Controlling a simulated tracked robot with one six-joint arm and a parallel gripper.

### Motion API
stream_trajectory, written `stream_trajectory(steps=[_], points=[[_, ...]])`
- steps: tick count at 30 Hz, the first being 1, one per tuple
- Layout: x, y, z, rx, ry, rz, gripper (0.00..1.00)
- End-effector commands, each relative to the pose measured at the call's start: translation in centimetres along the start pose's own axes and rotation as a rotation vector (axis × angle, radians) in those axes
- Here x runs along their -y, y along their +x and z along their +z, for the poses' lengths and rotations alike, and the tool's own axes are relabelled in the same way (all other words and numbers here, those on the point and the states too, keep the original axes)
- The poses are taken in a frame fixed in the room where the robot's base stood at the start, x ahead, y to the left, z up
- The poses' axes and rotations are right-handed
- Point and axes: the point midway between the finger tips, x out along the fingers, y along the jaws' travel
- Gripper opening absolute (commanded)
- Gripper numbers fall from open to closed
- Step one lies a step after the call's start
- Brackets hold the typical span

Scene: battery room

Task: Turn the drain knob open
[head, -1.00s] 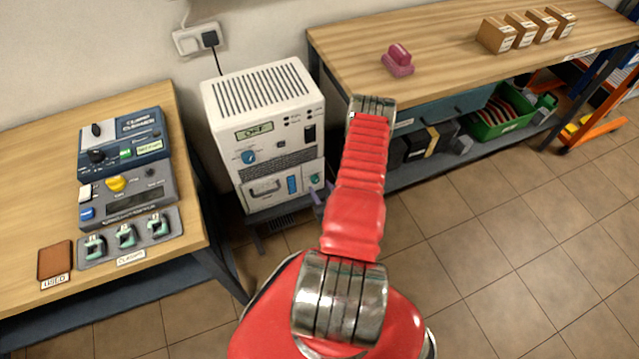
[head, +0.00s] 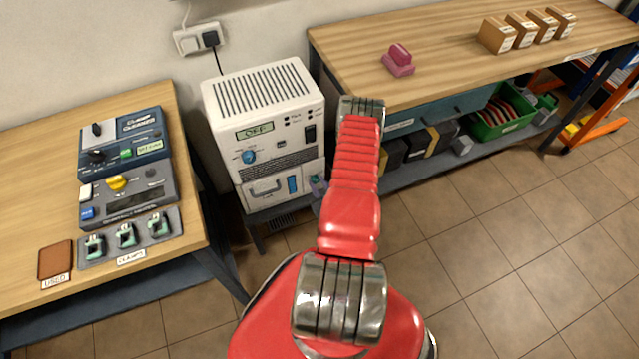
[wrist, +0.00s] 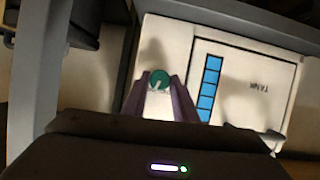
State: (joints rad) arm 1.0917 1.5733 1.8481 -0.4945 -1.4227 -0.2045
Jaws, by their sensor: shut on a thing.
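The drain knob is a round green knob (wrist: 158,76) with a pale pointer mark, on the white lower front of the machine, beside the blue level window (wrist: 210,88). In the wrist view the two purple fingers of my gripper (wrist: 161,84) are on either side of the knob, shut on it. In the head view the white machine (head: 262,105) stands between the two benches, with its display reading OFF. My fingers (head: 317,185) reach its lower right front there, and they mostly hide the knob.
A tank drawer (head: 264,190) with a handle is left of the level window. A blue dial (head: 249,157) sits above it. The left bench (head: 40,150) and right bench (head: 440,50) flank the machine closely. The tiled floor (head: 480,240) at right is clear.

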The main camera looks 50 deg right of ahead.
Motion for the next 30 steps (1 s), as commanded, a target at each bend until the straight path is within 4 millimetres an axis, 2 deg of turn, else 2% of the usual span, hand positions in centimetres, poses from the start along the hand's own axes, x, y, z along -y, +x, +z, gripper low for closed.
stream_trajectory(steps=[6, 7, 10, 20, 30], points=[[-0.15, -0.01, 0.00, 0.000, 0.001, 0.004, 0.04], [-1.04, 0.50, -0.24, -0.003, -0.001, 0.005, 0.04], [-0.47, 0.19, -0.11, -0.001, 0.001, 0.005, 0.03], [-0.38, 0.03, -0.16, -0.004, 0.021, 0.001, 0.03], [-0.72, 0.03, -0.17, -0.006, 0.156, -0.053, 0.04]])
